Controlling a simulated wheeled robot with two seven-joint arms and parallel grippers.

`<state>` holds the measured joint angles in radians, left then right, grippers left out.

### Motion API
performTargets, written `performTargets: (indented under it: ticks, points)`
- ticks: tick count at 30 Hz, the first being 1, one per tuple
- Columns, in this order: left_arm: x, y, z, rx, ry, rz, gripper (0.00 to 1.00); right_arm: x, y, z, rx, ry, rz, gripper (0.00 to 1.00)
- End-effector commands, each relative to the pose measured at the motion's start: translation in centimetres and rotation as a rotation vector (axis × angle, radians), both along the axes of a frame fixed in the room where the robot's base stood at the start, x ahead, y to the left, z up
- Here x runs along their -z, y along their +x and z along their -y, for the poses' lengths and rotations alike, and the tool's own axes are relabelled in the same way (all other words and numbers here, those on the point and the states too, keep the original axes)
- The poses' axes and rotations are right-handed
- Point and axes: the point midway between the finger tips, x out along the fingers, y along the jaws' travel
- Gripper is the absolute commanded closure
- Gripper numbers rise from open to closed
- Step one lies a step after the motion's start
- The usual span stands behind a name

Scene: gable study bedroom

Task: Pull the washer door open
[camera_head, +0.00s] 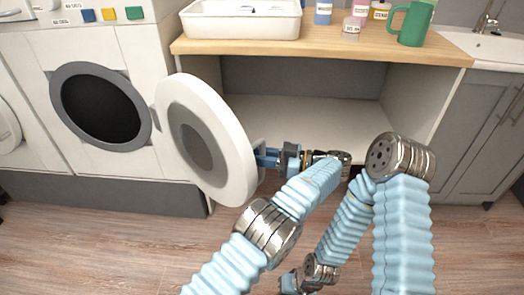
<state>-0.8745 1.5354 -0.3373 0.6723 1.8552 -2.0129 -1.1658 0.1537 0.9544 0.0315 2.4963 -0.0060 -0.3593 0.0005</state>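The round washer door (247,170), white with a grey round middle, stands swung wide open to the right of the washer's dark drum opening (100,108). My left gripper (262,157) is at the door's right edge, with its blue fingers at the handle there. Whether the fingers are closed on the handle is too small to tell. My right arm bends down, and its wrist end is low at the bottom edge of the view. The fingers of my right gripper are not clearly visible.
A wooden counter (330,47) with a white basin (240,20), bottles and a green mug (412,24) spans above an open space behind the door. A grey cabinet (478,130) and sink are at the right. Wood floor (110,235) is clear in front.

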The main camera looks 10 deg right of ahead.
Motion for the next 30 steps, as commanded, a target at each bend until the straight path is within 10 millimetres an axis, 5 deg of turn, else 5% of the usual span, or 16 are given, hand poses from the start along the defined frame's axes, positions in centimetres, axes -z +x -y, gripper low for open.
performTargets:
  ticks: [15, 16, 19, 30]
  points:
    - [0.49, -0.20, 0.44, -0.006, -0.009, -0.008, 1.00, -0.31, -0.01, -0.02, -0.001, 0.001, 0.000, 1.00]
    - [0.49, -0.20, 0.44, -0.006, -0.009, -0.008, 0.75, -0.31, -0.01, -0.02, -0.001, 0.001, 0.000, 1.00]
    - [0.43, -0.19, 0.42, -0.006, -0.008, -0.007, 0.59, -0.32, -0.01, -0.02, -0.001, 0.001, 0.000, 1.00]
    - [0.14, 0.07, 0.07, -0.009, -0.007, 0.000, 0.59, -0.36, -0.01, -0.02, -0.001, 0.001, 0.000, 1.00]
